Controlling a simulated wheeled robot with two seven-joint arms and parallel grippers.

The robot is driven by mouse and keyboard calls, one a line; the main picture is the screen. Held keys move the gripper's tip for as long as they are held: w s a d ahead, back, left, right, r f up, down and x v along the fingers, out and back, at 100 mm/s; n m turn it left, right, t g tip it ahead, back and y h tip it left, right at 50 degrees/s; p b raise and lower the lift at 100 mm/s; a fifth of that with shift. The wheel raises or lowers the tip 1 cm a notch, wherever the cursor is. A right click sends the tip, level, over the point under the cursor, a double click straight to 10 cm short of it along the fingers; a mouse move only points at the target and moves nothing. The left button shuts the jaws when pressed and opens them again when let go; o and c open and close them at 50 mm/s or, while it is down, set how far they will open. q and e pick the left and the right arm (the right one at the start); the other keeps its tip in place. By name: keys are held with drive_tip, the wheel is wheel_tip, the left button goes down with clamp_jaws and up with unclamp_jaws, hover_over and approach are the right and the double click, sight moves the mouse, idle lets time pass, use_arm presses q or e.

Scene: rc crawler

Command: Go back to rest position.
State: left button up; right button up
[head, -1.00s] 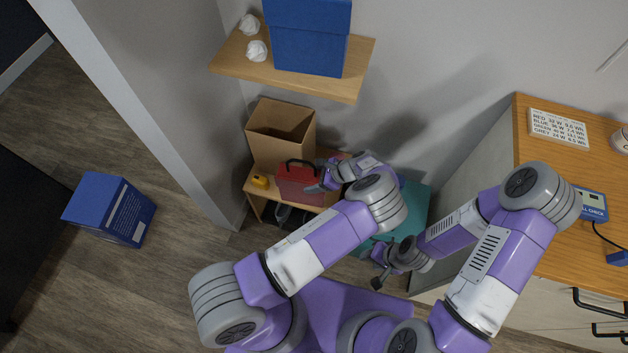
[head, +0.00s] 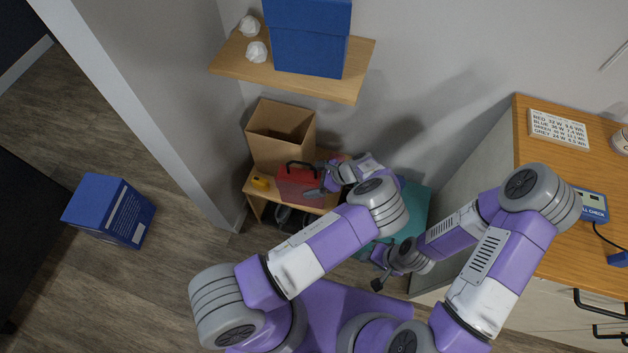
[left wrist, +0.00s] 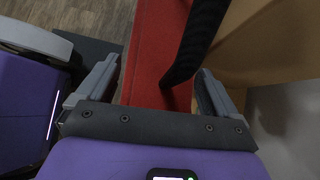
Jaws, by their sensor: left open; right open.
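My left gripper (head: 322,180) is open beside a red toolbox (head: 296,186) with a black handle (head: 300,166), on a low wooden bench. In the left wrist view, the open fingers (left wrist: 150,85) stand to either side of part of the red toolbox (left wrist: 150,50), with the black handle (left wrist: 195,40) passing between them. Whether a finger touches the toolbox cannot be told. My right gripper (head: 377,270) is open and empty, low in front of a teal box (head: 417,205). Part of the teal box is hidden behind my arms.
An open cardboard box (head: 280,125) and a yellow item (head: 260,182) share the bench (head: 252,190). A wooden shelf (head: 330,88) with a blue box (head: 308,50) hangs above. A wooden counter (head: 555,165) is at the right. A blue carton (head: 105,208) is on the floor, left.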

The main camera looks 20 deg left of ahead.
use_arm(q)
drive_tip(key=v, duration=0.2)
drive_tip(key=p+v, duration=0.1)
drive_tip(key=v, duration=0.1)
drive_tip(key=p+v, duration=0.1)
drive_tip(key=v, duration=0.1)
drive_tip(key=shift+s+r, duration=0.25)
drive_tip(key=shift+r, duration=0.1)
drive_tip(key=shift+d+r, duration=0.3)
drive_tip(key=shift+d, duration=0.15)
